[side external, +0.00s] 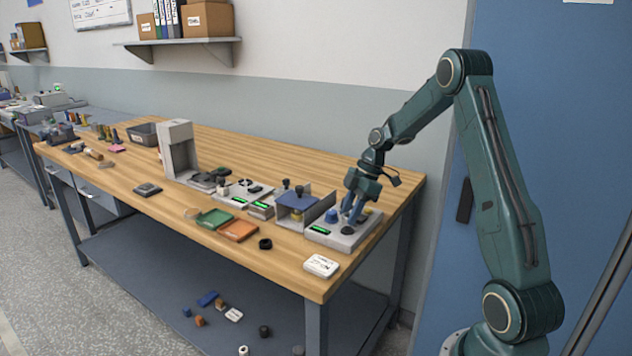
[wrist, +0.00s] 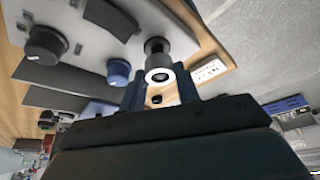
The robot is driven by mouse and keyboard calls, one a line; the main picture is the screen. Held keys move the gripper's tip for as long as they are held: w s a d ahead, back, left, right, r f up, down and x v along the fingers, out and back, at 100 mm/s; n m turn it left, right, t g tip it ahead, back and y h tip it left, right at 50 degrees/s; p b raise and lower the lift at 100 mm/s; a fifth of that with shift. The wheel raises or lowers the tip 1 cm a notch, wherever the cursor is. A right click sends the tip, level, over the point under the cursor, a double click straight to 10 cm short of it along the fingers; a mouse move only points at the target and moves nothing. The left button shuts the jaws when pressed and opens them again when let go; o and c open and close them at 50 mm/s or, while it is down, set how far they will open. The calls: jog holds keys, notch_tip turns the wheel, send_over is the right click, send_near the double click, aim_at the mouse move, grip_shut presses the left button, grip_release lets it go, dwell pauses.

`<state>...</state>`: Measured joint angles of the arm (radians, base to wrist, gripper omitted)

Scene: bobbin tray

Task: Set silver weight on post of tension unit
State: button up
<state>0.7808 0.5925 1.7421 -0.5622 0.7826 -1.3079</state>
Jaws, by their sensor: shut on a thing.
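The silver weight (wrist: 160,75) shows in the wrist view as a pale ring with a dark hole. It sits between the two dark fingers of my gripper (wrist: 158,90), which is shut on it. Behind it is a dark round part on the grey tension unit (wrist: 82,36); I cannot tell whether the weight touches it or is around a post. In the side view my gripper (side external: 350,217) is low over the tension unit (side external: 345,242) at the table's right end, and the weight is too small to make out. A blue knob (wrist: 118,70) and black knob (wrist: 45,42) are on the unit.
A blue-topped unit (side external: 296,201) stands just left of the tension unit. A white label card (side external: 321,265) and black ring (side external: 265,244) lie near the front edge. Green (side external: 214,218) and orange (side external: 238,230) trays are further left. The wall is close behind.

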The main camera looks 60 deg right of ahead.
jog(key=shift+f, duration=1.1)
dwell(0.4)
jog(key=o, duration=1.1)
jog(key=shift+r, duration=0.1)
jog(key=v, duration=1.3)
jog(key=shift+d+r, duration=0.15)
jog(key=shift+r, duration=0.15)
jog(key=shift+s, duration=0.1)
